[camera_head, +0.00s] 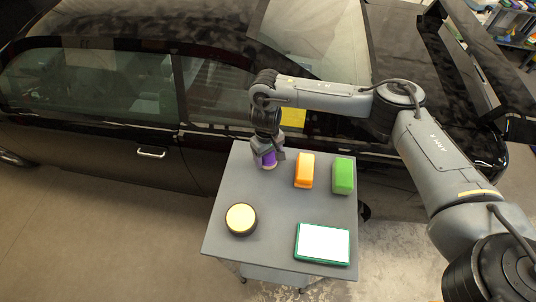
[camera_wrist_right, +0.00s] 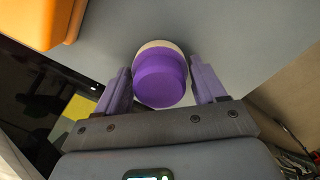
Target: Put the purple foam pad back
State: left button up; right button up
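The purple foam pad (camera_wrist_right: 160,80) is round with a pale rim or backing. It is at the grey table's (camera_head: 275,200) back left corner, and in the head view (camera_head: 268,160) my right gripper partly hides it. My right gripper (camera_wrist_right: 163,75) is at the pad, with one finger on each side of it. The fingers look spread, with narrow gaps beside the pad. In the head view the right gripper (camera_head: 266,157) points down over that corner. My left gripper is in neither view.
A black car (camera_head: 100,130) stands close behind the table. The table's middle is clear.

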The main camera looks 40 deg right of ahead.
jog(key=shift+o, duration=1.3)
jog(key=shift+r, duration=0.1)
notch_tip(320, 180, up, 12)
jog(key=p, duration=0.2)
jog(key=shift+w+p, duration=0.2)
jog(key=shift+p, duration=0.15)
jog(key=shift+a, duration=0.1)
